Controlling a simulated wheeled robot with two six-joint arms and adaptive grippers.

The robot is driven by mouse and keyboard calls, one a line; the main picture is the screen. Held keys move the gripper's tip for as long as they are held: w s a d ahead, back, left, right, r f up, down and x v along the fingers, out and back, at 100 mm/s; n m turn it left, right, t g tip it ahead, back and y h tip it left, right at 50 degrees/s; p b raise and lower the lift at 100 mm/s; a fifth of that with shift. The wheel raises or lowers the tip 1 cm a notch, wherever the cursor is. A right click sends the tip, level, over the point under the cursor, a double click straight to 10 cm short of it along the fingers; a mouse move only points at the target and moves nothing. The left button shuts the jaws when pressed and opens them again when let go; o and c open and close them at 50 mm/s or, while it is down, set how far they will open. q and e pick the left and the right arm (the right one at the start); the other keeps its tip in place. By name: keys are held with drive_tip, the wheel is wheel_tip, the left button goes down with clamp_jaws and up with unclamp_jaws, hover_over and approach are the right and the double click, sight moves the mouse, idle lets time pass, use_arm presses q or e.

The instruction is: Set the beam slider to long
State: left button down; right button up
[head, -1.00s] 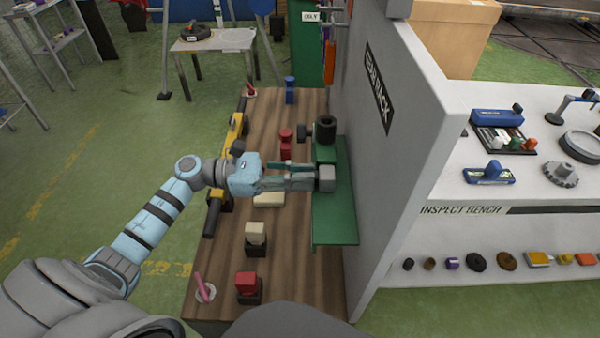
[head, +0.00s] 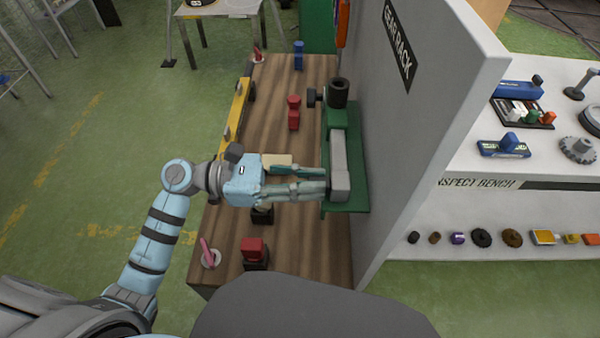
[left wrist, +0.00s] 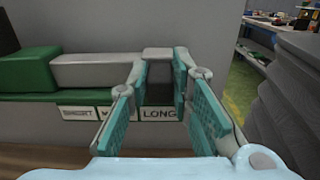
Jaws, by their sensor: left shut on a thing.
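The beam slider has a green housing (head: 337,118) with a black round top, on a green shelf against the gear rack wall. A long grey beam (head: 338,155) sticks out of the housing toward the near end of the shelf. My left gripper (head: 325,182) is shut on the beam's grey end block (left wrist: 158,53). In the left wrist view, labels run along the shelf edge: SHORT (left wrist: 77,113), a middle one partly hidden by a finger, and LONG (left wrist: 158,114). The end block is above the LONG label. My right gripper is not in view.
The gear rack wall (head: 405,130) stands close on the right. Green floor is open at left.

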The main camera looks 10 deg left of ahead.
use_arm(q)
drive_tip(key=c, duration=1.8)
unclamp_jaws()
drive_tip(key=shift+s+f, duration=0.1)
drive_tip(key=shift+s, duration=0.05)
drive_tip(key=o, duration=0.4)
drive_tip(key=shift+s, duration=0.15)
drive_tip(key=shift+c, duration=0.2)
drive_tip(key=v, duration=1.2)
